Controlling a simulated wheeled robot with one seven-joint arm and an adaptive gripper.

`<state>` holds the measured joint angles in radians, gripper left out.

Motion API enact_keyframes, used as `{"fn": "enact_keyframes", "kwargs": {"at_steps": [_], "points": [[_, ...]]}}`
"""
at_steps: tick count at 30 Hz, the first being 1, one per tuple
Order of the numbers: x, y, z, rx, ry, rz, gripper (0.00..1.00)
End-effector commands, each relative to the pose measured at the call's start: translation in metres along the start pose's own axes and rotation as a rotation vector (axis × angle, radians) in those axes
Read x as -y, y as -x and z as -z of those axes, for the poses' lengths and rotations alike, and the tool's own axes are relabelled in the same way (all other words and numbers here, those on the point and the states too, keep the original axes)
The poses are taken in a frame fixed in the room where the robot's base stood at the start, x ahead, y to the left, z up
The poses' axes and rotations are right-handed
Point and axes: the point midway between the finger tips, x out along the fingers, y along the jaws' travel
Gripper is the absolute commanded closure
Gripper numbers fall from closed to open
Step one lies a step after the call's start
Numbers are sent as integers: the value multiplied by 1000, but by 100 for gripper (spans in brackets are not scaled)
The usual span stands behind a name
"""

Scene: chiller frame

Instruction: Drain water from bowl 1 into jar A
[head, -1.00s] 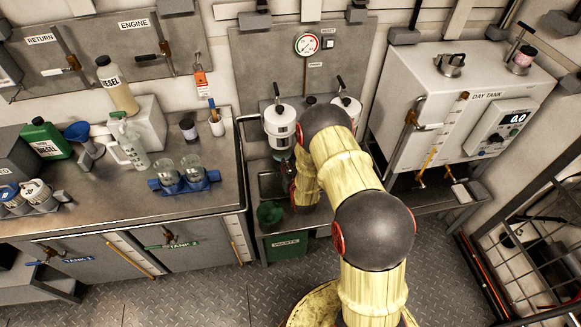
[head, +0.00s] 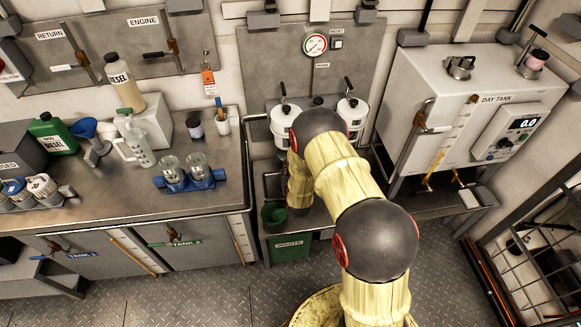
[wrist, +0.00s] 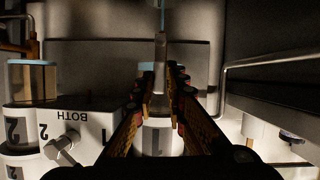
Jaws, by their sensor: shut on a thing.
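In the wrist view, my gripper (wrist: 161,72) is closed around a narrow pale upright part (wrist: 160,48) at bowl 1; whether this is its drain fitting is unclear. Bowl 1 (wrist: 156,142) shows its number between the fingers, with a pale blue band near the tips. In the head view my arm hides the gripper and most of the area under the white filter heads. Two clear jars stand in a blue rack (head: 190,183) on the left bench: one on the left (head: 172,172), one on the right (head: 198,164). Their letters are not readable.
Bowl 2 (wrist: 32,82) and a "BOTH" selector block (wrist: 75,130) are left of the fingers in the wrist view. The day tank (head: 455,90) is at right.

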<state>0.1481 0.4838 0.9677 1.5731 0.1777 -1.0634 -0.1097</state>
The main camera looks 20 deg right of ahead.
Motion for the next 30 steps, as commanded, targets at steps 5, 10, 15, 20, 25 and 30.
{"fn": "enact_keyframes", "kwargs": {"at_steps": [5, 10, 15, 20, 25, 30], "points": [[3, 0, -1, 1, 3, 7, 78], [2, 0, 0, 0, 2, 5, 70], [2, 0, 0, -1, 1, 4, 70], [1, 3, 0, -1, 1, 3, 70], [2, 22, 1, 0, 1, 4, 70], [2, 55, 0, 0, 2, 5, 70]]}}
